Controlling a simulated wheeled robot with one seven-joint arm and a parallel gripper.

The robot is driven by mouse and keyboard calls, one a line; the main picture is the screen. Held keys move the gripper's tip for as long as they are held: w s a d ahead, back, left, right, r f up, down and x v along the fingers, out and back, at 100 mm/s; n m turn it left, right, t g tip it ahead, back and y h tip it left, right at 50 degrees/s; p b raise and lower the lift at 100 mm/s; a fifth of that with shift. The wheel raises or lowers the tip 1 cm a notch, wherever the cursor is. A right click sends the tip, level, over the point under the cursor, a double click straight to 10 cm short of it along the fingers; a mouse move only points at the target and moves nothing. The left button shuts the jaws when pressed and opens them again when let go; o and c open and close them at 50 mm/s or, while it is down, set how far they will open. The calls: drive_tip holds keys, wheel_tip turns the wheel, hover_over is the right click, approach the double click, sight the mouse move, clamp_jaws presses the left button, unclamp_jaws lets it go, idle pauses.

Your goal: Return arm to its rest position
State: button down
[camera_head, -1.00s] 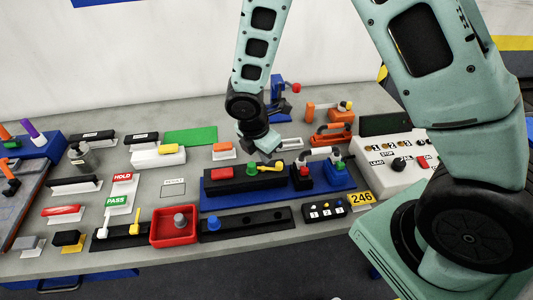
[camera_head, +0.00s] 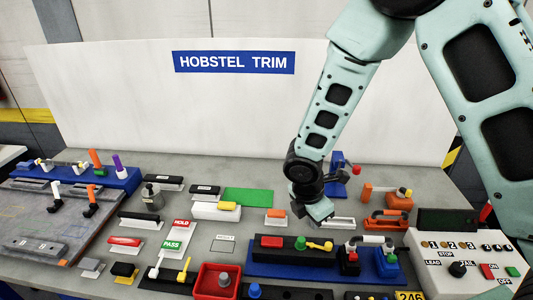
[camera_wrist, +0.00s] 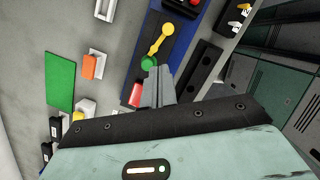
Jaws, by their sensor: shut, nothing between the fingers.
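My arm reaches in from the upper right in the head view, with its elbow high and its forearm hanging down over the workbench. My gripper (camera_head: 318,216) is above the bench, near the orange-handled part and the black block on the blue base. In the wrist view my gripper (camera_wrist: 158,88) shows its two grey fingers pressed together with nothing between them. The fingertips lie in line with the green knob (camera_wrist: 149,63) and the red button (camera_wrist: 136,95). I cannot tell the exact height above them.
The workbench (camera_head: 205,275) carries a red tray (camera_head: 207,285), a blue base (camera_head: 262,271), a green mat (camera_head: 248,197) and a white control box (camera_head: 437,271) at right. A grey board (camera_head: 35,225) lies at left. A white back panel (camera_head: 400,110) stands behind.

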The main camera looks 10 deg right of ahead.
drive_tip(key=s+a+r+m+y+b, duration=0.1)
drive_tip(key=s+a+r+m+b, duration=0.3)
drive_tip(key=s, duration=0.4)
drive_tip(key=shift+a+r+m+b, duration=0.25)
drive_tip(key=shift+a+m+b, duration=0.45)
drive_tip(key=shift+m, duration=0.4)
drive_tip(key=c, duration=2.1)
unclamp_jaws()
drive_tip(key=s+a+m+b, duration=0.1)
drive_tip(key=s+m, duration=0.1)
drive_tip(key=s, duration=0.2)
drive_tip(key=s+a+r+m+y+b, duration=0.1)
drive_tip(key=s+m+b, duration=0.1)
drive_tip(key=s, duration=0.2)
drive_tip(key=s+a+r+m+y+b, duration=0.1)
drive_tip(key=s+m, duration=0.2)
drive_tip(key=s, duration=0.2)
drive_tip(key=shift+r+g, duration=0.25)
drive_tip(key=shift+g, duration=0.15)
drive_tip(key=shift+c, duration=0.2)
drive_tip(key=o, duration=0.8)
drive_tip(key=shift+s, duration=0.45)
drive_tip(key=shift+o, duration=0.2)
drive_tip(key=m+p, duration=0.3)
drive_tip(key=m, duration=2.1)
hover_over(330, 243)
wheel_tip(330, 243, down, 17)
drive_tip(key=shift+f+b, duration=0.1)
drive_tip(key=shift+b, duration=0.8)
